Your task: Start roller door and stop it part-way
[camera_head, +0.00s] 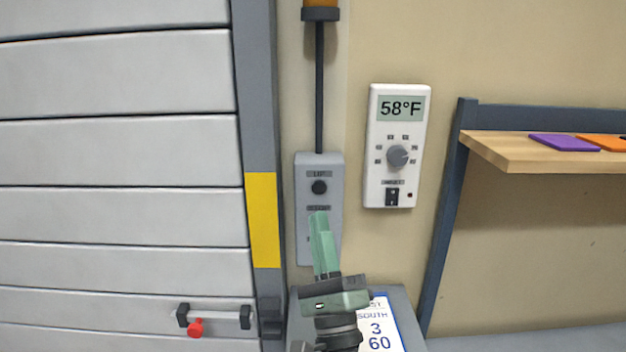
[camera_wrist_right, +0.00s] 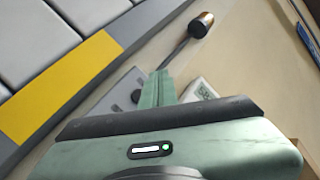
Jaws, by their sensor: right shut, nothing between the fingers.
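The light grey slatted roller door (camera_head: 110,160) fills the left of the head view, with its handle and a red knob (camera_head: 196,327) near the bottom. The grey door control box (camera_head: 303,235) is on the wall right of the door frame. Its dark upper button (camera_head: 319,187) shows under a label; the lower controls are hidden behind my gripper. My right gripper (camera_head: 319,216) is shut and empty, its green fingers in front of the box's middle. I cannot tell whether the tips touch it. The box also shows in the right wrist view (camera_wrist_right: 117,95). My left gripper is not in view.
A white thermostat (camera_head: 398,146) reading 58°F hangs right of the box. A conduit rises to an amber beacon (camera_head: 320,4). A wooden shelf (camera_head: 540,158) with purple and orange items is at right. A printed sign (camera_head: 381,325) sits below the box.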

